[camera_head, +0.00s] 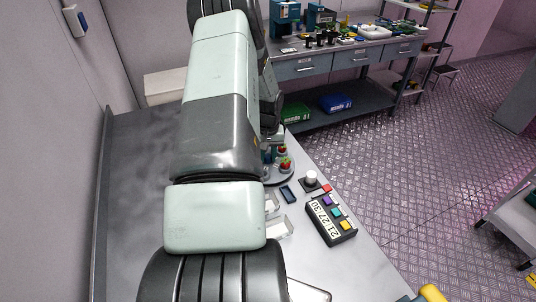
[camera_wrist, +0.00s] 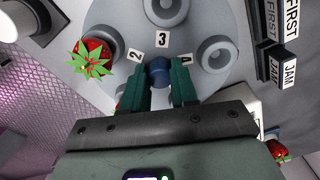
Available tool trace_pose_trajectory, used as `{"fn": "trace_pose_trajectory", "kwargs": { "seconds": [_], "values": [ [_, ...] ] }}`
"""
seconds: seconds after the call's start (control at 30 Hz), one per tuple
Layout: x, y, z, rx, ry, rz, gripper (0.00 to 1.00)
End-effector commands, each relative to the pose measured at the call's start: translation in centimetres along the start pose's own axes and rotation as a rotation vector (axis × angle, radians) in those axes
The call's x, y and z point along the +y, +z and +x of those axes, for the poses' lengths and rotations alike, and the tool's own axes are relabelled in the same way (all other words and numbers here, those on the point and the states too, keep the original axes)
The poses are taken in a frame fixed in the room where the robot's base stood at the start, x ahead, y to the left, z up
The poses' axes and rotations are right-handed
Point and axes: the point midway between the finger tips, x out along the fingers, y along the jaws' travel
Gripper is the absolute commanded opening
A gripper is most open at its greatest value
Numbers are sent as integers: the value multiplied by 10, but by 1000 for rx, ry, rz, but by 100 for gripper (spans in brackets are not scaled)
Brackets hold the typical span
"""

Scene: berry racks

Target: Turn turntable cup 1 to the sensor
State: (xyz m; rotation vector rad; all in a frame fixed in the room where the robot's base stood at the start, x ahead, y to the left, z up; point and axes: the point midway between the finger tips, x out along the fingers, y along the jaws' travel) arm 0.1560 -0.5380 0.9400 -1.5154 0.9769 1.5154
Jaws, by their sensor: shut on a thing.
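The round grey turntable (camera_wrist: 190,35) fills the upper middle of the wrist view, with labels 2, 3 and 4 around its centre. My gripper (camera_wrist: 160,66) is shut on the blue centre knob (camera_wrist: 160,74). A strawberry (camera_wrist: 91,55) sits at the position by label 2. The cups by label 3 (camera_wrist: 167,10) and label 4 (camera_wrist: 216,54) look empty. Label 1 and its cup are hidden behind my gripper. In the head view the turntable (camera_head: 277,180) shows partly beside my arm, with strawberries (camera_head: 286,164) on it. I cannot tell which thing is the sensor.
A white round knob (camera_head: 311,177) on a black base and a panel with coloured buttons (camera_head: 331,220) stand right of the turntable. Black-and-white signs reading FIRST and JAM (camera_wrist: 283,62) are close at the right. Another strawberry (camera_wrist: 278,150) shows at lower right. The bench's left side is clear.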

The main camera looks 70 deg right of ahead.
Motion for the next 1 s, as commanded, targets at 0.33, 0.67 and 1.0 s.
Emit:
{"fn": "trace_pose_trajectory", "kwargs": {
  "seconds": [0.33, 0.67, 1.0],
  "values": [
    [0, 0, 0, -1, 0, -31, 0],
    [0, 0, -1, -1, -1, -157, 0],
    [0, 0, -1, 0, -1, -327, 0]
  ]
}}
